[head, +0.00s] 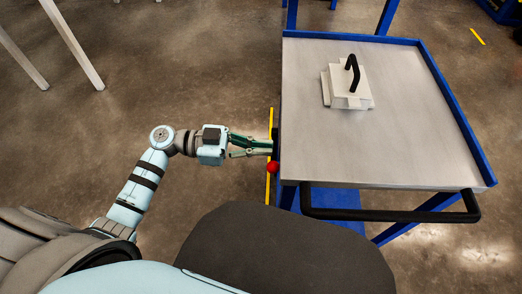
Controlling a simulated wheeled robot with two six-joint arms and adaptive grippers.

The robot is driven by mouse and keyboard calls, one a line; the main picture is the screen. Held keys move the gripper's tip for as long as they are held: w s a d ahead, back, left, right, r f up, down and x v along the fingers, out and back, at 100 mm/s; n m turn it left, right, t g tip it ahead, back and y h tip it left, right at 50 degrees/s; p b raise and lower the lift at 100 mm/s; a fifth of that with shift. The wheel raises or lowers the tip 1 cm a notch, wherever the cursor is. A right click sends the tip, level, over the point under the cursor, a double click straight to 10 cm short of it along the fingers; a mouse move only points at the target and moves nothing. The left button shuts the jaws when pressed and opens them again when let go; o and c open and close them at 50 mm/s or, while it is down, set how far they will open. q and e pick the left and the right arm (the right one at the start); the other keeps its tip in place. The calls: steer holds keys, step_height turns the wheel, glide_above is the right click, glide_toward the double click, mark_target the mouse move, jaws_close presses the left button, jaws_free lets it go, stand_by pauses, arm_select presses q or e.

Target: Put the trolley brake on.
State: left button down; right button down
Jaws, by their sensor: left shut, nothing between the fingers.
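The trolley (400,134) stands to the right, with a grey top, a blue rim and a black push handle (392,215) on its near side. A red ball knob (272,167) shows at the trolley's left side, close to its near left corner; I take it for the brake lever's knob. My left gripper (272,147) is shut and empty, with its fingertips at the trolley's left edge, just above the knob in the picture. I cannot tell whether the fingertips touch the lever or the trolley. My right gripper is not in view.
A pale block with a black handle (347,85) sits on the trolley top. A yellow floor line (269,185) runs along the trolley's left side. White legs (70,45) stand at the upper left. The floor on the left is clear.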

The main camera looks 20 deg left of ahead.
arm_select(q)
steer(key=shift+f, duration=0.1)
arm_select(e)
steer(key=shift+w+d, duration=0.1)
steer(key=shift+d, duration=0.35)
arm_select(q)
steer(key=shift+s+f+m, duration=0.15)
steer(key=shift+f+m, duration=0.3)
steer(key=shift+m, duration=0.15)
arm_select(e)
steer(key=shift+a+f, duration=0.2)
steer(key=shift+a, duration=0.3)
